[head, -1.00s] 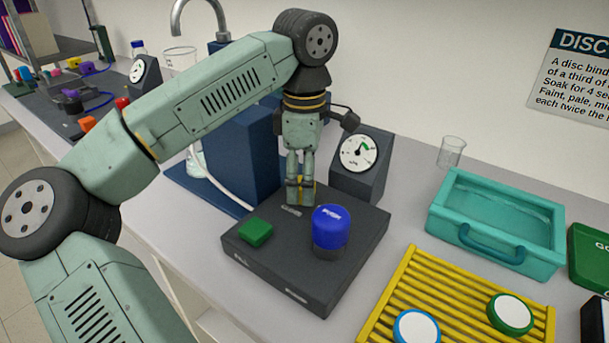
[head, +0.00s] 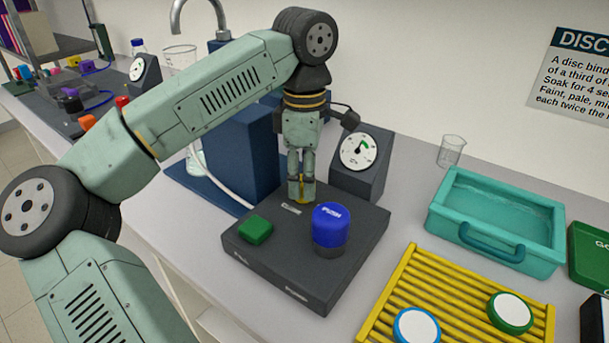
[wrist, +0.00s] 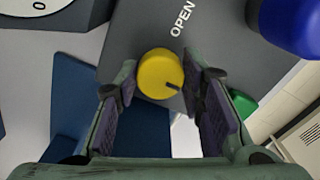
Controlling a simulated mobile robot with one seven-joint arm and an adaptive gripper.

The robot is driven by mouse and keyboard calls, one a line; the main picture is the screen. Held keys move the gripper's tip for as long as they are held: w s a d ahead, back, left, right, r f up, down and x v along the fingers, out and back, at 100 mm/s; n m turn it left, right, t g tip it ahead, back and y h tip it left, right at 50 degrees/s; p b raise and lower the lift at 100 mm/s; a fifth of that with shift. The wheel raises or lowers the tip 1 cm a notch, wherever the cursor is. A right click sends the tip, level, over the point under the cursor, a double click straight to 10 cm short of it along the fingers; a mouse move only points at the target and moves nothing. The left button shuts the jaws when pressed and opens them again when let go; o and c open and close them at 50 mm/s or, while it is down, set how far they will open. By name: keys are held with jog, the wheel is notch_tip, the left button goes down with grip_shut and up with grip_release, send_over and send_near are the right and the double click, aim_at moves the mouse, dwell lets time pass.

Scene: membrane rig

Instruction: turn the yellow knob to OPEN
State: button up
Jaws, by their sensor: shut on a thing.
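The yellow knob (wrist: 158,70) sits on the dark control block, between the two fingers of my gripper (wrist: 160,82) in the wrist view. Its dark pointer mark is toward the lower right, away from the white OPEN label (wrist: 182,18) at the upper right of the knob. In the head view my gripper (head: 301,196) points straight down at the back of the block (head: 270,268), shut on the knob, which mostly hides behind the fingers. A gauge (head: 358,151) stands behind the block.
A blue push button (head: 331,228) and a green button (head: 256,230) stand on the same block, close to my gripper. A dark blue box (head: 243,150) is at the left. A teal tray (head: 495,225) and a yellow rack (head: 450,310) with discs lie at the right.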

jog(key=shift+n, duration=0.4)
jog(key=n+b, duration=0.1)
jog(key=n, duration=0.1)
jog(key=shift+f+n, duration=0.1)
jog(key=shift+n, duration=0.3)
jog(key=n+b, duration=0.1)
jog(key=n, duration=0.4)
jog(key=shift+w+n+b, duration=0.1)
jog(key=shift+n+b, duration=0.2)
jog(key=shift+b, duration=0.1)
jog(key=n+b, duration=0.1)
jog(key=n, duration=0.3)
jog(key=shift+a+n+b, duration=0.1)
jog(key=shift+n+b, duration=0.2)
jog(key=shift+n, duration=2.2)
jog(key=o, duration=1.1)
jog(key=shift+o, duration=0.2)
